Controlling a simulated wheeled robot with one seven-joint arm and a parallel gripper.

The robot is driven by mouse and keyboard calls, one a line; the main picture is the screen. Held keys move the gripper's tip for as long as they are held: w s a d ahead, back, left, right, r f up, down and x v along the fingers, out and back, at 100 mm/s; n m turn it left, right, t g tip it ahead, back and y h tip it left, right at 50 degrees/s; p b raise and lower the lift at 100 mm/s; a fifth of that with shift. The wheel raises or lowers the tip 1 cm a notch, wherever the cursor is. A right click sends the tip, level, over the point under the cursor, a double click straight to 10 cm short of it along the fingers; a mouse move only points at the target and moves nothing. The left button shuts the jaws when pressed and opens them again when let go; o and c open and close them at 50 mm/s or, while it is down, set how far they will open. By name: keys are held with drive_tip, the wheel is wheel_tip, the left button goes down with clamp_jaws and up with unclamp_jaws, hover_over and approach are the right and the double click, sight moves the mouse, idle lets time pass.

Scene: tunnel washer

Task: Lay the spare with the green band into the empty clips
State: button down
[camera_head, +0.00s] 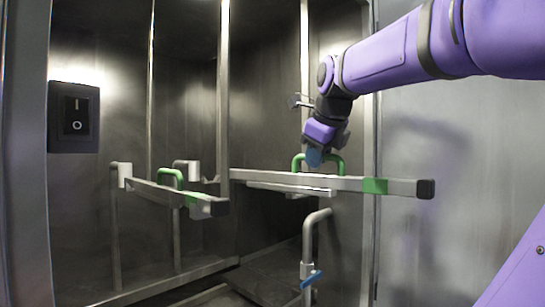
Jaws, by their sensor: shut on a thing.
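The spare is a long grey bar with a green band (374,186) and a black end cap, held roughly level at the right of the washer opening. A green handle (339,163) rises from its top. My gripper (314,158) comes down on this handle and is shut on it; its fingertips are small and partly hidden. A second grey bar (153,190) with a green handle and green band sits at the left, inside the chamber. Light grey fittings (124,174) stand near its far end. I cannot tell which clips are empty.
A bent grey pipe (308,240) with a blue valve lever (311,279) stands below the spare. Vertical metal posts (223,90) cross the opening. A black switch box (74,117) is on the left wall. A metal panel (450,230) lies at the right.

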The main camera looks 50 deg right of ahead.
drive_tip(key=shift+w+d, duration=0.25)
drive_tip(key=shift+w, duration=4.65)
drive_tip(key=shift+w+d, duration=0.3)
drive_tip(key=shift+w, duration=4.65)
drive_tip(key=shift+w+d, duration=0.25)
drive_tip(key=shift+w, duration=4.65)
drive_tip(key=d+f, duration=0.3)
drive_tip(key=d, duration=0.5)
drive_tip(key=shift+s+f, duration=0.25)
